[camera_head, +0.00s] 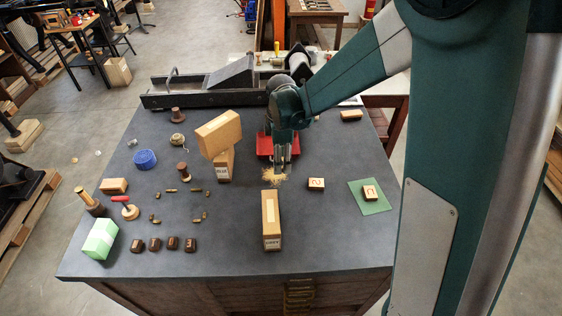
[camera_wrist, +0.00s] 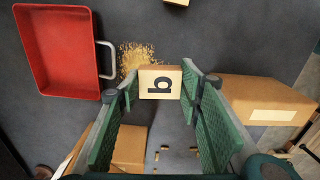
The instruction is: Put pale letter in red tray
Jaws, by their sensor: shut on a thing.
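A pale square block with a dark letter, like a "b", sits between my gripper's fingertips in the wrist view (camera_wrist: 160,83). My gripper (camera_wrist: 160,88) is shut on it. In the head view my gripper (camera_head: 283,163) points down just in front of the red tray (camera_head: 263,145), which it partly hides; the held block is hard to make out there. The red tray (camera_wrist: 58,92) lies at upper left in the wrist view, empty inside where it shows, with a grey handle towards the block. The block is outside the tray.
Sawdust (camera_head: 273,176) lies by the gripper. Tan boxes stand at front (camera_head: 271,220) and left (camera_head: 219,134). Other pale letter blocks lie right, one loose (camera_head: 316,183) and one (camera_head: 370,192) on a green sheet (camera_head: 372,207). A dark press (camera_head: 215,85) stands behind.

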